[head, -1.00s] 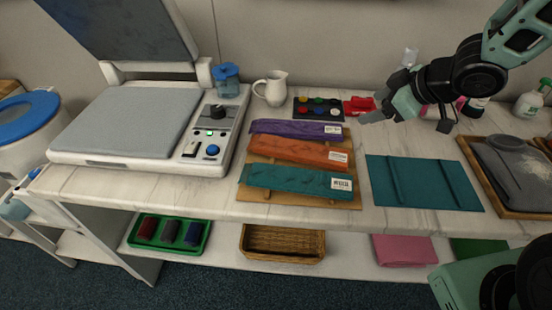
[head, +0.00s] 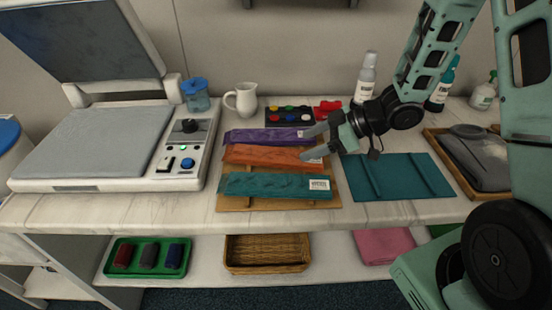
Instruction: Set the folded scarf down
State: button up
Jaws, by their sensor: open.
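Three folded scarves lie side by side across a wooden rack (head: 330,203): a purple one (head: 262,137) at the back, an orange one (head: 262,156) in the middle and a teal one (head: 268,186) at the front. Each has a white tag at its right end. My gripper (head: 307,143) is open, its fingers pointing left over the right ends of the purple and orange scarves. I see nothing hanging from it. The fingers partly hide the orange scarf's tag. I cannot tell whether they touch the cloth.
A flat teal mat (head: 425,192) with two raised strips lies right of the rack. A press (head: 90,145) with its lid up stands left. A white jug (head: 242,99), paint palette (head: 288,115) and bottles (head: 366,78) stand behind. A tray (head: 470,165) holds grey cloth at right.

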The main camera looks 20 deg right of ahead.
aim_at(278, 155)
jog(key=x, duration=0.7)
jog(key=shift+a, duration=0.35)
jog(key=c, duration=0.8)
jog(key=shift+c, duration=0.2)
